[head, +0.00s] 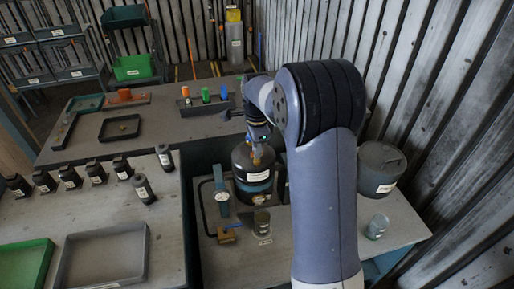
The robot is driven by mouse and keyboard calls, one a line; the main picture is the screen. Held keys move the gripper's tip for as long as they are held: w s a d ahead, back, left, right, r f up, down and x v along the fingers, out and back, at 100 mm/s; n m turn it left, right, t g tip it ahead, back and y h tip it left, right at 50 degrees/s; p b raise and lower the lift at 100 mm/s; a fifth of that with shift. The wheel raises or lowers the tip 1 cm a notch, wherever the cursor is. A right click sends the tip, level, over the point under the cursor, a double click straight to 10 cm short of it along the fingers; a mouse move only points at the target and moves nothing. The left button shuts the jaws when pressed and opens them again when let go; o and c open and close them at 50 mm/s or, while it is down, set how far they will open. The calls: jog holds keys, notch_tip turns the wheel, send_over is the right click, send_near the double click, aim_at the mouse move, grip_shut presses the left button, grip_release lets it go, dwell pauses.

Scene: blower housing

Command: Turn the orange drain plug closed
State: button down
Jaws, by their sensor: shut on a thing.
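The dark round blower housing (254,190) stands on the grey bench in the middle, with a white label on its front. My gripper (257,150) points down at the housing's top, its jaws shut. A small orange part, which looks like the drain plug (257,156), shows at the fingertips, and the jaws appear shut on it. My wrist and fingers cover most of it. How far the plug is turned cannot be told at this size.
A glass jar (262,224) stands in front. A grey lidded pot (380,168) and a small metal cup (377,226) are at the right. Several dark bottles line the left bench.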

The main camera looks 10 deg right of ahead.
jog(key=c, duration=1.5)
grip_release()
notch_tip(320, 180, up, 11)
jog(key=shift+f+b, duration=0.1)
jog(key=shift+b, duration=0.55)
notch_tip(320, 180, down, 11)
jog(key=shift+r+p, duration=0.1)
jog(key=shift+p, duration=0.55)
